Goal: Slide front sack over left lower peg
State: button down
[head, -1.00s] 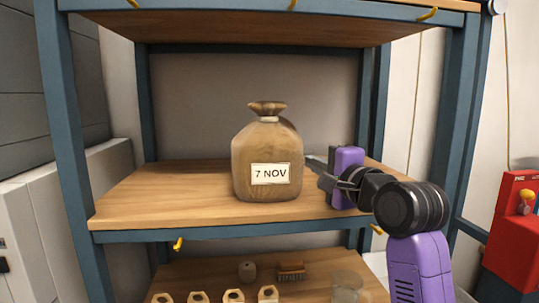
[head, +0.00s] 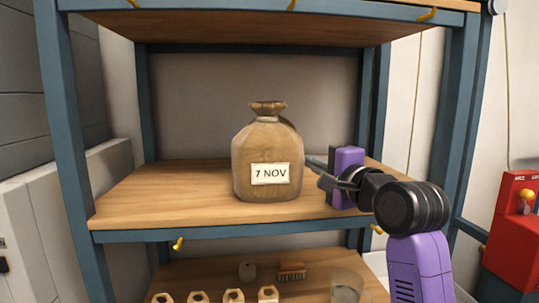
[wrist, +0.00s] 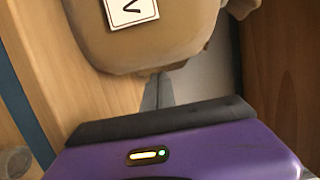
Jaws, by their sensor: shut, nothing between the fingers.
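The front sack (head: 267,150) is a tan bag with a tied neck and a "7 NOV" label. It stands upright on the middle shelf (head: 140,195). Part of another sack (head: 290,125) shows behind it. My gripper (head: 312,163) is just right of the front sack, its shut fingers pointing at the sack's right side. In the wrist view the fingers (wrist: 158,92) reach to the sack (wrist: 150,45); I cannot tell whether they touch it. The left lower peg (head: 178,244) is a small yellow hook on the middle shelf's front edge, and it is empty.
Another yellow peg (head: 377,229) sits on the same edge at right, and several are on the upper shelf edge (head: 293,5). The lower shelf holds a brush (head: 291,271), a glass (head: 346,287) and several wooden pieces. The middle shelf is clear left of the sack.

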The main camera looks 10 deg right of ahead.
aim_at(247, 166)
dwell(0.5)
jog(key=shift+a+p, duration=1.5)
jog(key=shift+a, duration=3.75)
jog(key=shift+a+p, duration=0.5)
jog(key=shift+a, duration=3.55)
jog(key=shift+d+p, duration=0.35)
jog(key=shift+d, duration=1.5)
jog(key=s+p, duration=0.2)
jog(key=s, duration=1.2)
jog(key=shift+p, duration=0.35)
